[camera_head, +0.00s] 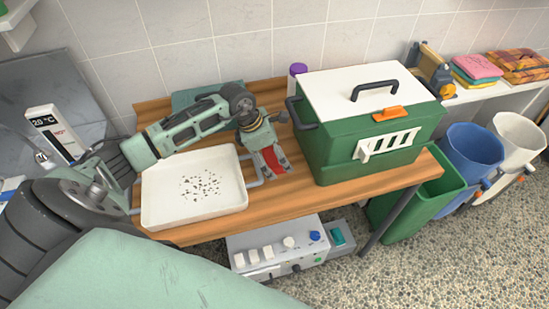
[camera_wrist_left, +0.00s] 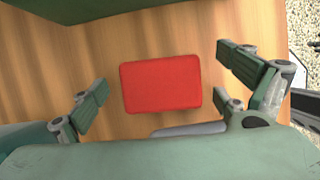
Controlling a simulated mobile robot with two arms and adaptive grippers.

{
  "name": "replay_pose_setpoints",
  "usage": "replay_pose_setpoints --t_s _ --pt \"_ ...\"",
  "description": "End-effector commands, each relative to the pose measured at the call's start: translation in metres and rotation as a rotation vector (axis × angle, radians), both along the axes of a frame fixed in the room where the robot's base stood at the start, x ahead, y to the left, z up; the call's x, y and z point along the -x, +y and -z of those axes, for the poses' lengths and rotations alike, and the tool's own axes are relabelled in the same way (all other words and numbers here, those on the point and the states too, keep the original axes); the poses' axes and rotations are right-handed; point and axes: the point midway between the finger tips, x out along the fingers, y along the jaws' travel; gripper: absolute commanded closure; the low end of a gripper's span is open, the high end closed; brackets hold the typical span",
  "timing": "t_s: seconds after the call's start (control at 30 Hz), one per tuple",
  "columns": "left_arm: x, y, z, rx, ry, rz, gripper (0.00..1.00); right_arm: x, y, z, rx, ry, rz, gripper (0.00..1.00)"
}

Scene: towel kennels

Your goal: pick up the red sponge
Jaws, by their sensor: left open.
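The red sponge (camera_wrist_left: 161,86) lies flat on the wooden table, in the middle of the left wrist view. In the head view the red sponge (camera_head: 271,160) is partly hidden behind my gripper, between the white tray and the green box. My left gripper (camera_head: 269,167) points down over it. In the left wrist view my left gripper (camera_wrist_left: 165,88) is open, with its fingers apart on either side of the sponge. My right gripper is not in view.
A white tray (camera_head: 160,217) with dark specks stands left of the sponge. A green box (camera_head: 330,160) with a white lid stands close on the right. A purple-capped bottle (camera_head: 298,70) is behind. The wooden table (camera_head: 290,197) is bare in front.

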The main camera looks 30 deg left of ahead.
Motion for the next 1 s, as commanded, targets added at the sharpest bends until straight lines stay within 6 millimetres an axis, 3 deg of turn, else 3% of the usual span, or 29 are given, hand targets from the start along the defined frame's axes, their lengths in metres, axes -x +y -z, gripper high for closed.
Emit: replay_pose_setpoints --t_s 0.17,0.47,0.77,1.0 --pt "0.000 0.000 0.000 0.000 0.000 0.000 0.17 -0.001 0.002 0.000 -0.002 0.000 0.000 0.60" --pt "0.000 0.000 0.000 -0.001 0.001 0.000 0.42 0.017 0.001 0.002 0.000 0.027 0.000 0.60" --pt "0.000 0.001 -0.004 -0.001 -0.001 0.001 0.42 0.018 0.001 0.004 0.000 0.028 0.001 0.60" --pt "-0.002 0.001 -0.044 -0.002 -0.006 0.001 0.42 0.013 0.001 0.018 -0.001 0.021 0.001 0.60"
